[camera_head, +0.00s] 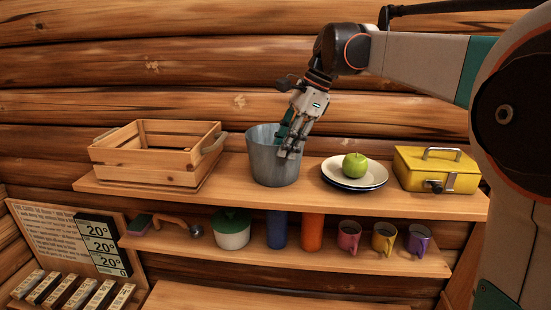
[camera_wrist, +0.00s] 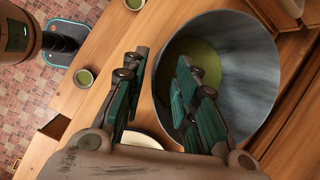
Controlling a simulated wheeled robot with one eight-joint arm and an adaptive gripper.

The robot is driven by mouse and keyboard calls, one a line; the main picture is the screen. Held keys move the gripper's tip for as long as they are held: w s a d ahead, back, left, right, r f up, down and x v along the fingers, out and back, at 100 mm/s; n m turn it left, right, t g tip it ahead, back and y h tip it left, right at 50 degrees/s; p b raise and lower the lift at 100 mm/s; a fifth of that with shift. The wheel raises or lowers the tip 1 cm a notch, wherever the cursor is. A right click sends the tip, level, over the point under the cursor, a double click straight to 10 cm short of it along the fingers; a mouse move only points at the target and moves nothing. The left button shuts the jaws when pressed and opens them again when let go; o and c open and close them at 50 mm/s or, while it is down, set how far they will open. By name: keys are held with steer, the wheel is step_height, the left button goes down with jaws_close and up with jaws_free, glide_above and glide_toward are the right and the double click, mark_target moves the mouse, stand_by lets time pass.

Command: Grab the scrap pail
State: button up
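The scrap pail (camera_head: 262,162) is a grey metal bucket standing upright on the upper shelf, between a crate and plates. In the wrist view the pail (camera_wrist: 245,60) shows a wide round mouth with a greenish bottom. My gripper (camera_head: 287,143) reaches down over the pail's right side. In the wrist view my gripper (camera_wrist: 158,65) is open, with the right finger over the pail's mouth and the left finger outside. The rim lies between the fingers, with a gap visible on the left finger's side. Whether either finger touches the wall is unclear.
An open wooden crate (camera_head: 140,160) stands left of the pail on the upper shelf (camera_head: 310,193). Right are stacked plates (camera_head: 337,180) with a green apple (camera_head: 355,165), then a yellow box (camera_head: 436,168). Mugs (camera_head: 384,237), a pot (camera_head: 231,232) and cylinders fill the lower shelf.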

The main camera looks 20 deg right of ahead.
steer(key=shift+x, duration=1.1)
jaws_close()
